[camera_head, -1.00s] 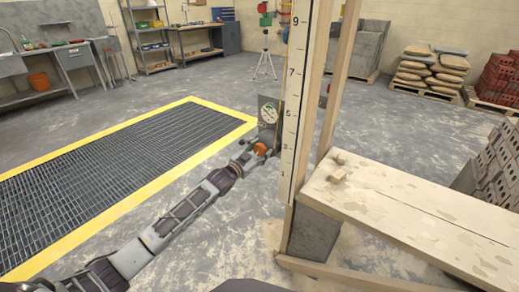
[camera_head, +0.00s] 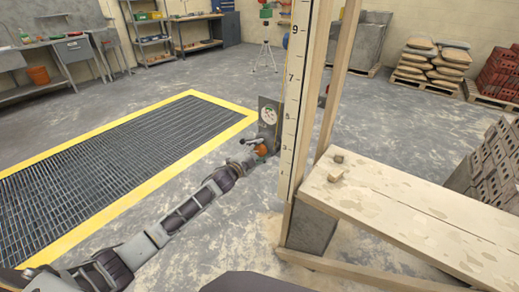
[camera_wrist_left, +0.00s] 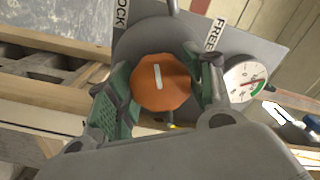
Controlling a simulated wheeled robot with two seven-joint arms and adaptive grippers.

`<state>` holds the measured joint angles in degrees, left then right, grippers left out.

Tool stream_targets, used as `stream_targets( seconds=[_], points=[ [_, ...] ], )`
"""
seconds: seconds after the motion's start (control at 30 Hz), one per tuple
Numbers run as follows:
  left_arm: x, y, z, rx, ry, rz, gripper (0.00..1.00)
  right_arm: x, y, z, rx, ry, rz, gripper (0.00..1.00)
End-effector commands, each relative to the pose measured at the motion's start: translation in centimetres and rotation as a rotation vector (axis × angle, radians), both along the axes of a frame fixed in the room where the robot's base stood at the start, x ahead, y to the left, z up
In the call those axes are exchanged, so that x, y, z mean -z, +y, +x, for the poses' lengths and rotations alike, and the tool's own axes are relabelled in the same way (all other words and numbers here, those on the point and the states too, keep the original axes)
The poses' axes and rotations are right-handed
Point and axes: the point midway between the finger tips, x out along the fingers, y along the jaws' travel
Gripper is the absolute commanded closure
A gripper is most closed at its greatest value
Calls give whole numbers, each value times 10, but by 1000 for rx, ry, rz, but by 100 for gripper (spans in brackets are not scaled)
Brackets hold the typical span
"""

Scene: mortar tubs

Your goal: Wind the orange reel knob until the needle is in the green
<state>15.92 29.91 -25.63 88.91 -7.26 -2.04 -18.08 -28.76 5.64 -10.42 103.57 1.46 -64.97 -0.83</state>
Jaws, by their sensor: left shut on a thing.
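The orange reel knob (camera_wrist_left: 160,82) has a white bar mark, nearly upright in the left wrist view. It also shows in the head view (camera_head: 261,150), low on a grey plate (camera_head: 268,108) beside the wooden post. My left gripper (camera_wrist_left: 161,92) is shut on the knob, one green-padded finger on each side. The gripper also shows in the head view (camera_head: 256,149). My right gripper is not in view.
LOCK and FREE labels (camera_wrist_left: 215,35) flank a grey lever (camera_wrist_left: 173,7) above the knob. A marked wooden post (camera_head: 296,100) stands just right of the plate. A plank bench (camera_head: 400,205) is at the right. A yellow-edged floor grate (camera_head: 120,160) lies left.

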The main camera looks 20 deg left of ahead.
Motion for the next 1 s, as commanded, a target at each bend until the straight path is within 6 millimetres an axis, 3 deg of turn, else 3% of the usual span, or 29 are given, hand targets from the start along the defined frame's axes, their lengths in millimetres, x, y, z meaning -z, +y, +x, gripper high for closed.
stream_targets(
  seconds=[0.37,0.87,0.9,1.0],
  points=[
    [0,-1,0,1,-60,167,72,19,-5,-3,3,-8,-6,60],
    [1,-1,0,1,-70,193,72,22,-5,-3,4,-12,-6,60],
    [1,-1,0,1,-70,193,45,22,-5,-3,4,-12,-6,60],
    [1,-1,0,1,-69,192,33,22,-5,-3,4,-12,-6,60]
  ],
)
